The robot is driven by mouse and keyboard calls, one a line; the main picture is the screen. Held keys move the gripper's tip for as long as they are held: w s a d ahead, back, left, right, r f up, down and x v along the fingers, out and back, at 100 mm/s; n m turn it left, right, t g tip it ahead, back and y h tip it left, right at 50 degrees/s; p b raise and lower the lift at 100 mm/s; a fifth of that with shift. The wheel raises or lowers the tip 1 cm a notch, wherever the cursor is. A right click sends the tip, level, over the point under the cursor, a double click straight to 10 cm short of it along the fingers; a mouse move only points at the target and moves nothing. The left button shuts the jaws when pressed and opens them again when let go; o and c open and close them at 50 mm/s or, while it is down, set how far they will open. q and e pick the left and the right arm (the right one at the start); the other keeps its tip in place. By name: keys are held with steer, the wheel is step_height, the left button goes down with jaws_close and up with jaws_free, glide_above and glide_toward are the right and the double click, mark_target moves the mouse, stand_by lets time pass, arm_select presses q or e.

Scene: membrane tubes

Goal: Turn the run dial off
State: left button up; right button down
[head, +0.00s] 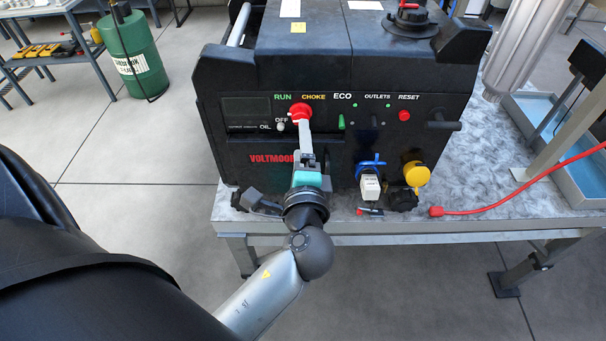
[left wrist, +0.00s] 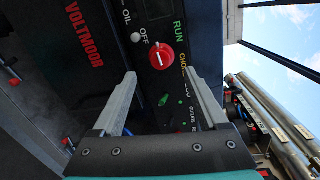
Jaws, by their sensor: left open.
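The red run dial (head: 301,112) sits on the front panel of the black generator (head: 240,95), below the RUN label and right of OFF. In the left wrist view the dial (left wrist: 160,56) shows a short white mark; which label it points to is unclear. My left gripper (head: 304,126) reaches up to the panel with its tips close to the dial. In the left wrist view the left gripper (left wrist: 160,76) is open, its fingers apart, with the dial ahead of the gap. Contact cannot be told. My right gripper is not in view.
A green ECO switch (head: 341,122) and a red reset button (head: 404,115) are to the right. Blue and yellow outlets (head: 416,174) sit lower. A red cable (head: 500,207) lies on the table (head: 460,222).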

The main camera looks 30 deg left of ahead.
arm_select(q)
steer(key=b+v, duration=0.1)
steer(key=v, duration=0.6)
steer(key=shift+s+d, duration=0.2)
steer(key=shift+s, duration=0.1)
steer(key=s+d+f+g+h+b, duration=0.1)
steer(key=d+f+g+h+b, duration=0.1)
steer(key=f, duration=1)
steer(key=s+d+f+g+h+b, duration=0.2)
steer(key=f+h, duration=0.1)
steer(key=f, duration=1)
steer(key=s+d+f+g+h+b, duration=0.1)
steer(key=d+f+g+h+b, duration=0.1)
steer(key=f, duration=1)
steer(key=s+a+f+n+g+h+b, duration=0.1)
steer(key=s+a+f+n+g, duration=0.1)
steer(key=s+f, duration=0.6)
steer(key=s+a+f+n+g+b, duration=0.2)
steer(key=s+f+n, duration=0.3)
steer(key=s+f, duration=0.3)
steer(key=s+a+f+n+g+h+b, duration=0.1)
steer(key=s+f+n+g+b, duration=0.1)
steer(key=s+f, duration=0.6)
steer(key=shift+s+a+f+n+g+h, duration=0.3)
steer(key=shift+a+f+n+g, duration=0.15)
steer(key=shift+f+n, duration=0.25)
steer(key=shift+d, duration=0.1)
